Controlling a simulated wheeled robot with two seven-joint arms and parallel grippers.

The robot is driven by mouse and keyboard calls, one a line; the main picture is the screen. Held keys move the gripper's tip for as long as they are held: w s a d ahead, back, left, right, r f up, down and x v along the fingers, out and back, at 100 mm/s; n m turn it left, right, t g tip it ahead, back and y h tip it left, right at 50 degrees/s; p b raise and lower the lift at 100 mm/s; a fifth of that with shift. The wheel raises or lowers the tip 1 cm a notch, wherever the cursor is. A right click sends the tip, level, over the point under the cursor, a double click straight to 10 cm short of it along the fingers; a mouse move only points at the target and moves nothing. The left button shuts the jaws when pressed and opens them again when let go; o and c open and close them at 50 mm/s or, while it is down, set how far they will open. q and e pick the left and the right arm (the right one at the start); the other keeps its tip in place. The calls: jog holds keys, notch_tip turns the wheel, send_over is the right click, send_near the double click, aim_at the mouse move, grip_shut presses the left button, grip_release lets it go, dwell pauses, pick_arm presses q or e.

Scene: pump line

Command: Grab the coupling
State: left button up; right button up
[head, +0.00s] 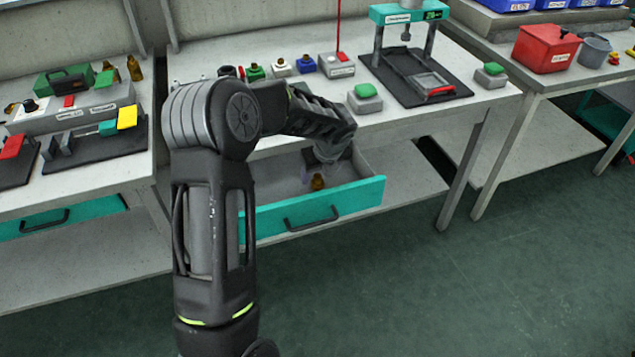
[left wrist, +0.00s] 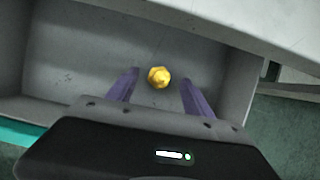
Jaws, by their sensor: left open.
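The coupling is a small brass-yellow fitting (left wrist: 159,77) lying on the drawer floor in the left wrist view. It also shows in the head view as a small brownish piece (head: 318,182) inside the open drawer. My left gripper (left wrist: 158,88) is open, with its two purple fingers apart on either side of the coupling. No contact between fingers and coupling is visible. In the head view the left gripper (head: 318,177) reaches down into the drawer, and my arm hides part of it. My right gripper is not in view.
The open drawer (head: 345,197) has a teal front and grey walls around the gripper. The bench top above it holds a green button box (head: 365,98), a small press (head: 405,60) and several coloured fittings. A red box (head: 546,48) stands on the right bench.

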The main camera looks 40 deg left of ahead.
pick_arm(q)
jog(key=x, duration=0.2)
jog(key=shift+w+a+f, duration=0.1)
jog(key=shift+a+f, duration=0.05)
jog(key=shift+f, duration=0.15)
jog(key=shift+c, duration=0.2)
grip_shut()
dwell(0.6)
